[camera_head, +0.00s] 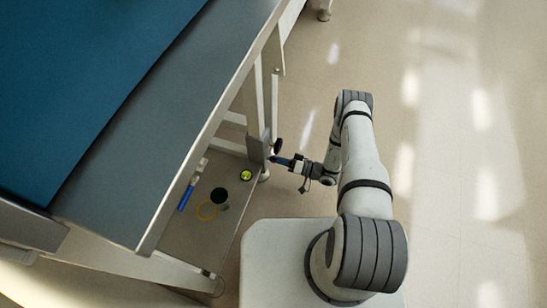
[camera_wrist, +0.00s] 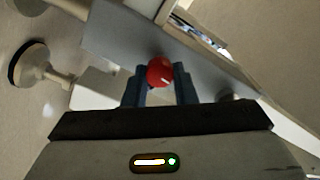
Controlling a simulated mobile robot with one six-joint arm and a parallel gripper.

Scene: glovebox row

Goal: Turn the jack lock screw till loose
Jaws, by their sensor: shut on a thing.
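The lock screw shows in the wrist view as a round red knob (camera_wrist: 160,71) with a small white mark, in front of a grey plate (camera_wrist: 112,38). My gripper's two blue fingers (camera_wrist: 160,88) stand either side of the knob and are shut on it. In the head view my gripper (camera_head: 273,159) reaches left to the upright grey plate (camera_head: 256,149) at the table leg. The red knob cannot be made out there. A dark round knob (camera_head: 277,146) sits just beyond my fingers, apart from them.
The floor to the right is clear. A foot (camera_wrist: 28,63) stands left in the wrist view.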

